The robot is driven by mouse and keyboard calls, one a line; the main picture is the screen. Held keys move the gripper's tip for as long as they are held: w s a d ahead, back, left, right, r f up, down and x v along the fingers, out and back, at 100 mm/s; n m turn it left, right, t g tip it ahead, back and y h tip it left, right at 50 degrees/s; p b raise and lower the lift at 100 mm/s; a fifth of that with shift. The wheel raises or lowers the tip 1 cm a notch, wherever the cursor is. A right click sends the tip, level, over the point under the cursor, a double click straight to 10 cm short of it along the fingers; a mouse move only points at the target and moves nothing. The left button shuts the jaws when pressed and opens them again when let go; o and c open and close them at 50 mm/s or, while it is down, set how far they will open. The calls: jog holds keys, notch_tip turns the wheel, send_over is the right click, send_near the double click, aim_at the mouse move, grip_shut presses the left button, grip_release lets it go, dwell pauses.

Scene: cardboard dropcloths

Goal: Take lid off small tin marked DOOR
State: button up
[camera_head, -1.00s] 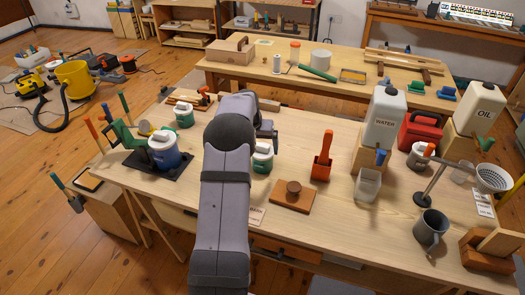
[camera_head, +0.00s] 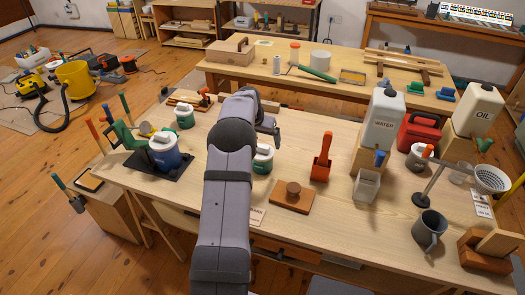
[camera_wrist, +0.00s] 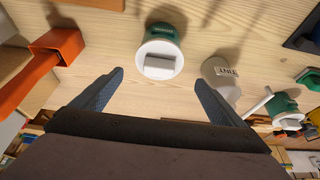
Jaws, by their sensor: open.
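Two small green tins with white lids stand on the near bench. One (camera_head: 263,163) is just right of my arm, and the other (camera_head: 184,117) is farther back on the left. I cannot read DOOR on either. In the wrist view, a green tin (camera_wrist: 165,27) with its white lid (camera_wrist: 159,60) on and a raised block handle lies ahead, between the lines of my fingers. My gripper (camera_wrist: 158,76) is open and empty, apart from the lid. In the head view my arm hides most of the gripper. Another green tin (camera_wrist: 287,108) shows at the wrist view's right.
A larger blue tin (camera_head: 165,155) stands on a black base at left.

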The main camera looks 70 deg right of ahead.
aim_at(263, 146)
jog(key=x, duration=0.1)
jog(key=p+x, duration=0.1)
jog(key=x, duration=0.1)
jog(key=shift+s+a+f+p, duration=0.1)
jog(key=shift+s+a+p, duration=0.1)
jog(key=shift+p, duration=0.1)
jog(key=shift+x, duration=0.9)
jog(key=c, duration=1.1)
